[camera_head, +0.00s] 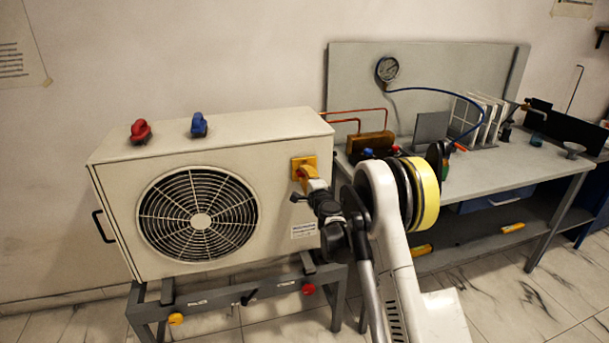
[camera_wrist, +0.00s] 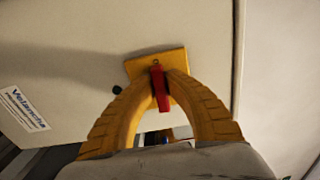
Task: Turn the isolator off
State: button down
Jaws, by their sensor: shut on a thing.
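The isolator is a yellow plate (camera_head: 297,161) with a red handle, on the front of the cream fan unit (camera_head: 270,205), near its upper right corner. In the wrist view the yellow plate (camera_wrist: 140,66) appears rotated and the red handle (camera_wrist: 160,88) stands out from it. My gripper (camera_wrist: 160,80) has its two yellow fingers closed around the red handle, one on each side. In the head view my gripper (camera_head: 305,174) is at the isolator and hides most of the handle.
The fan unit carries a red knob (camera_head: 140,131) and a blue knob (camera_head: 199,124) on top and stands on a grey frame (camera_head: 333,304). A workbench (camera_head: 500,170) with a gauge (camera_head: 387,68) stands to the right.

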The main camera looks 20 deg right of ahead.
jog(key=shift+n, duration=0.3)
dwell(0.4)
jog(key=c, duration=1.4)
grip_release()
jog(key=shift+s, duration=0.1)
jog(key=s, duration=1.1)
jog(key=shift+s, duration=0.4)
